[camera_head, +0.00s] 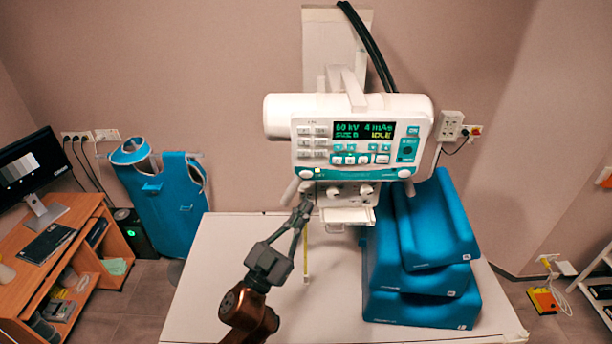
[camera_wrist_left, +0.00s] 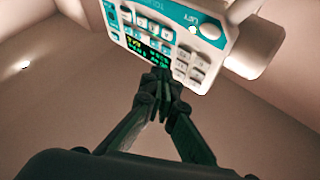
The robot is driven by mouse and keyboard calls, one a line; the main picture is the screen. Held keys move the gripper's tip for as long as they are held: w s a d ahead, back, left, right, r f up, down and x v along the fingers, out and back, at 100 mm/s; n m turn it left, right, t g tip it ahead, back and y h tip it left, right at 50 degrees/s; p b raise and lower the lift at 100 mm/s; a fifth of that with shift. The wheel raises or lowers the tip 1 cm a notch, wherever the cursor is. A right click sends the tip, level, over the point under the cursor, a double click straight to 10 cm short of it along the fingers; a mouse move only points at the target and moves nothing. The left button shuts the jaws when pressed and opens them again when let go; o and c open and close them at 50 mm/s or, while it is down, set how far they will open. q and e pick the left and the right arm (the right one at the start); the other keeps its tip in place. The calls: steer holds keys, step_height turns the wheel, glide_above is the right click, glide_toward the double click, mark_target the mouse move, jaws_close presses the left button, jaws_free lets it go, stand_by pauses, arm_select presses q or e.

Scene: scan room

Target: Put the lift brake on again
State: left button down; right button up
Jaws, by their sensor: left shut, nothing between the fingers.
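The white and teal X-ray tube head (camera_head: 350,150) hangs over the table, its display reading 60 kV, 4 mAs, IDLE. A round white knob (camera_head: 306,174) sits at the lower left of its panel. In the left wrist view the panel appears upside down, with this knob (camera_wrist_left: 211,31) beside the word LIFT. My left gripper (camera_head: 306,203) is shut and empty, just below the panel's lower left corner by a white handle (camera_head: 291,191). In the wrist view its fingertips (camera_wrist_left: 162,80) overlap the panel; I cannot tell whether they touch it. My right gripper is out of view.
A white table (camera_head: 225,270) spreads below, with stacked blue foam wedges (camera_head: 425,290) on its right side. A yellow tape (camera_head: 306,255) hangs beside my gripper. A blue apron (camera_head: 170,205) and a desk (camera_head: 75,235) stand left. The table's left part is clear.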

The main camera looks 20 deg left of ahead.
mark_target(306, 175)
arm_select(q)
steer(key=shift+w, duration=0.1)
steer(key=w+a+b, duration=0.1)
steer(key=w+a, duration=0.1)
steer(key=w, duration=0.6)
steer(key=shift+w+a+b, duration=0.15)
steer(key=shift+a+b, duration=0.1)
steer(key=shift+b, duration=0.05)
stand_by(1.2)
steer(key=shift+w+a, duration=0.1)
steer(key=shift+w, duration=0.3)
steer(key=shift+w+a, duration=0.15)
steer(key=shift+w, duration=0.25)
stand_by(0.5)
steer(key=shift+s, duration=0.2)
steer(key=shift+s+d+p, duration=0.25)
steer(key=shift+s+p, duration=0.05)
steer(key=shift+s, duration=0.35)
steer(key=shift+f, duration=0.1)
